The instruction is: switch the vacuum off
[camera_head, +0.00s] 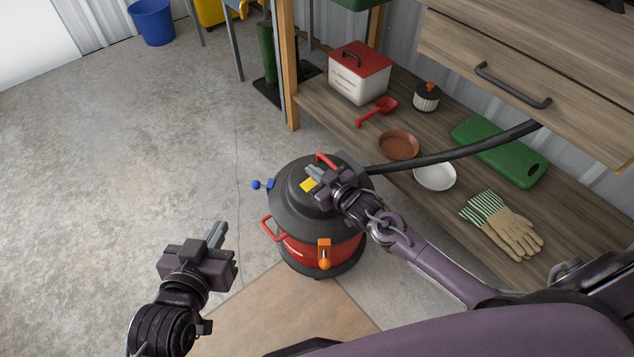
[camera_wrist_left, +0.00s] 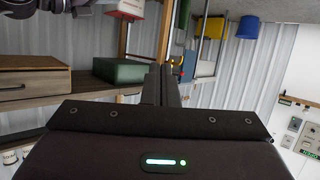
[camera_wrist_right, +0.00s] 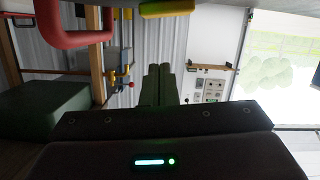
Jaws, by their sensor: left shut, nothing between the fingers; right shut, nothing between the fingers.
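The vacuum (camera_head: 289,203), with a black lid and red body, stands on the floor in the middle of the head view. A yellow switch (camera_head: 307,186) is on its lid; a yellow part also shows at the top of the right wrist view (camera_wrist_right: 167,8). My right gripper (camera_head: 314,172) is shut and empty over the lid, close beside the switch; I cannot tell if it touches. The gripper and wrist hide part of the lid. My left gripper (camera_head: 217,234) is shut and empty, left of the vacuum and apart from it.
A red handle (camera_head: 325,160), blue knob (camera_head: 257,185) and orange latch (camera_head: 324,252) are on the vacuum. A black hose (camera_head: 450,155) runs right across the low shelf, which holds a red-lidded box (camera_head: 358,75), bowls and gloves (camera_head: 508,228).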

